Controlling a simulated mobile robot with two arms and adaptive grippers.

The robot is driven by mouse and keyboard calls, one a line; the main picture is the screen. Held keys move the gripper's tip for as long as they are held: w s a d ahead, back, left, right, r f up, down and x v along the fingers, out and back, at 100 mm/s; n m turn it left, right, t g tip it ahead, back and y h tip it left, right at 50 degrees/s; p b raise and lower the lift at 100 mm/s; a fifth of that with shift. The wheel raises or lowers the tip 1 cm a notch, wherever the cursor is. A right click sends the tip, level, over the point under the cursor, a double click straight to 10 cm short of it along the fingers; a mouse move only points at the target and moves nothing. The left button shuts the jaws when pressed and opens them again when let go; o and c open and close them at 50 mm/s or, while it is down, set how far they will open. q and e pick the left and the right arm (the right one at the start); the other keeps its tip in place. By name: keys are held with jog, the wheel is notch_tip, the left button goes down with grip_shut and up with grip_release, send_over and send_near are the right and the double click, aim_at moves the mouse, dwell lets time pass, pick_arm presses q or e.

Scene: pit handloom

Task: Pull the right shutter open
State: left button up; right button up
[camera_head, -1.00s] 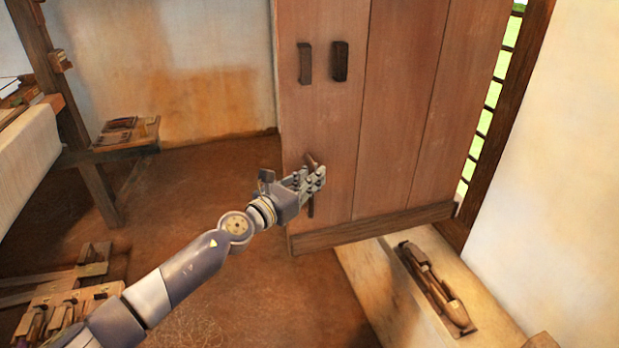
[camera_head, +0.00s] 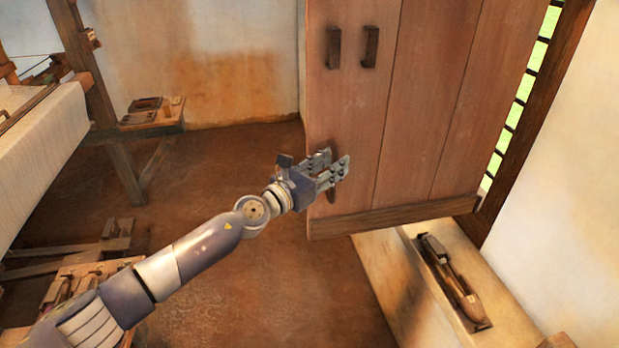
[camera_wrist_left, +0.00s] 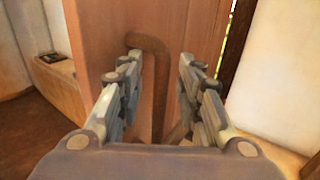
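The wooden shutter (camera_head: 415,120) stands swung out into the room, right of centre in the head view. Its dark handle (camera_head: 331,196) is low near the free edge and mostly hidden by my left gripper (camera_head: 334,163). In the left wrist view the handle (camera_wrist_left: 160,95) is an upright bar, bent at the top, seen between the two spread fingers of the left gripper (camera_wrist_left: 160,66). The fingers are apart, with visible gaps beside the bar. The shutter face (camera_wrist_left: 100,40) also shows there. My right gripper is out of view.
Two dark blocks (camera_head: 333,47) are on the upper shutter. A barred window opening (camera_head: 515,115) is at right. Below, a pale ledge (camera_head: 385,275) carries a long wooden piece (camera_head: 455,285). The loom (camera_head: 50,150) stands left; brown floor (camera_head: 240,160) lies clear between.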

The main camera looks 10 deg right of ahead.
pick_arm(q)
jog(key=v, duration=1)
jog(key=shift+s+a, duration=0.25)
jog(key=shift+a, duration=0.05)
